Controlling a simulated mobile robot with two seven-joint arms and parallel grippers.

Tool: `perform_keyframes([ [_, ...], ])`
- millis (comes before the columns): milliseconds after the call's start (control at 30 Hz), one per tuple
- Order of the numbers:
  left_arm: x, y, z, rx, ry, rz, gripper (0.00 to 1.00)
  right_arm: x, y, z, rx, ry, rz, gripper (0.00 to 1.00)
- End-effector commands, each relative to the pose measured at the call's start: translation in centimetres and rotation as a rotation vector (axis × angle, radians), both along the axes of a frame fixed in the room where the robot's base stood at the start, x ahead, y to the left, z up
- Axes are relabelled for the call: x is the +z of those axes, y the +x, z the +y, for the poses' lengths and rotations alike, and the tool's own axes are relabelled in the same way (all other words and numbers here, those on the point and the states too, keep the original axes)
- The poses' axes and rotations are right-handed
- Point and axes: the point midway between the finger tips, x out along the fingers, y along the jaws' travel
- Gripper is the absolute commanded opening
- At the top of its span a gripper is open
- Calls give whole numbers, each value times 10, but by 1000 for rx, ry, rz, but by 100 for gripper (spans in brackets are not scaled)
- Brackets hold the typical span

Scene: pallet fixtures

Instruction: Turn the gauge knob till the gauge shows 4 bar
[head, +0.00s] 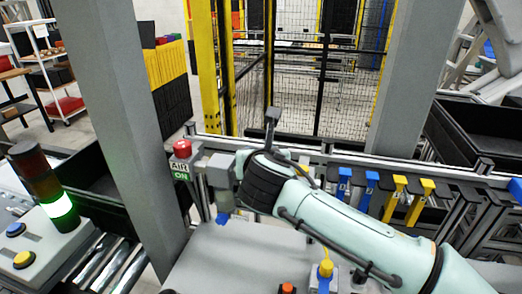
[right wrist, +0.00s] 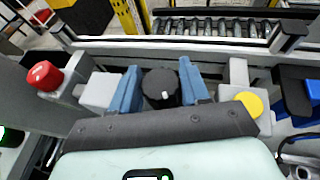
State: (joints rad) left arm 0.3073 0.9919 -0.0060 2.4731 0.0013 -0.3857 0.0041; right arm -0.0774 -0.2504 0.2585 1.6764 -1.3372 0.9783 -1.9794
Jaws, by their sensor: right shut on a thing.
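The black gauge knob (right wrist: 161,88), with a white mark on its face, shows in the right wrist view. My right gripper (right wrist: 165,82) has its two blue fingers shut on the knob, one on each side. In the head view my right arm comes in from the lower right, and its dark wrist hides the knob and most of the gripper. I cannot see the gauge's dial or read its pressure in either view. My left gripper is not in view.
A red button (head: 182,148) above an "AIR ON" sign is left of my wrist. A yellow round part (right wrist: 248,104) sits right of the knob. Blue and yellow clamps (head: 398,190) line the rail at right. A lit green signal lamp (head: 58,207) stands at left.

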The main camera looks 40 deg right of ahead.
Motion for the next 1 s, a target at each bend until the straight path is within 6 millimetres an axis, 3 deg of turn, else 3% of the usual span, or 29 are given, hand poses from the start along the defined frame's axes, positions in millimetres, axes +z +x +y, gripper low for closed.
perform_keyframes([
  [200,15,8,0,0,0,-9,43,2,-1,0,124,2,1,15],
  [567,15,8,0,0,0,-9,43,0,0,0,146,1,0,15],
  [600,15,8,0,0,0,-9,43,0,0,0,146,1,0,56],
  [633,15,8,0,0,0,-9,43,0,0,0,146,1,0,65],
  [1000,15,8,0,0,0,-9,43,2,-4,2,146,1,0,67],
])
